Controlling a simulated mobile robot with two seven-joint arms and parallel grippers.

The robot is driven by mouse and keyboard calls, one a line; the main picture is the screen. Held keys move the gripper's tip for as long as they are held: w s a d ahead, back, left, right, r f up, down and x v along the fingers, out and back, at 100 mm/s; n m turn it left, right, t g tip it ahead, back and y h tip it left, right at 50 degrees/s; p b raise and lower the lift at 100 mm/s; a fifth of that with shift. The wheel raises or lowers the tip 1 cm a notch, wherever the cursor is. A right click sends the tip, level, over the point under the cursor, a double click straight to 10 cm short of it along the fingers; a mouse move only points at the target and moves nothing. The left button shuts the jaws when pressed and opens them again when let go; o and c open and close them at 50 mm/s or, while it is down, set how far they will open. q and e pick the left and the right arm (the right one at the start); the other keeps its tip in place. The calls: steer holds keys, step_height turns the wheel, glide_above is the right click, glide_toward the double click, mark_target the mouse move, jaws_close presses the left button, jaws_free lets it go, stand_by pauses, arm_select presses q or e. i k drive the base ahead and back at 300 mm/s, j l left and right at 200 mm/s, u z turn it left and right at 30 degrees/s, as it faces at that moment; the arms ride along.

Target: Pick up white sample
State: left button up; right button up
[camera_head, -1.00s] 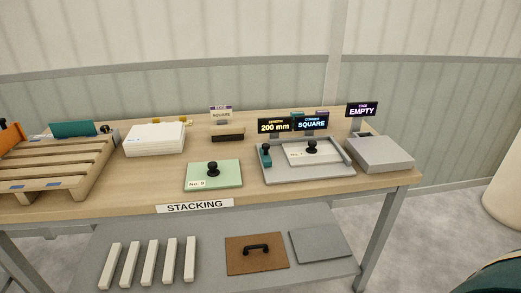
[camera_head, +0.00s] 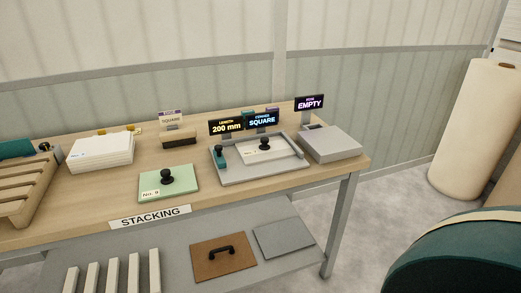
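A white sample plate (camera_head: 281,152) with a black knob lies in the grey measuring tray (camera_head: 262,175) on the table. Signs behind the tray read "200 mm" and "SQUARE". A pale green plate (camera_head: 185,184) with a black knob and a "No." label lies to its left, near the table's front edge. A stack of white sheets (camera_head: 102,155) lies further left. Neither of my grippers is in view.
The wooden table (camera_head: 90,200) carries a wooden pallet (camera_head: 25,190) at the left. A grey box-like stage (camera_head: 332,147) with an "EMPTY" sign (camera_head: 310,103) stands at the right end. The lower shelf holds white bars, a brown handled plate (camera_head: 222,263) and a grey plate (camera_head: 283,239). A large roll (camera_head: 470,130) stands right.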

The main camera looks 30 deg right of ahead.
mark_target(265, 149)
steer(key=l, duration=0.55)
steer(key=i+l+z, duration=0.1)
steer(key=l, duration=0.45)
steer(key=i+l, duration=0.1)
steer(key=l, duration=0.5)
steer(key=i+l+z, duration=0.1)
steer(key=l, duration=0.45)
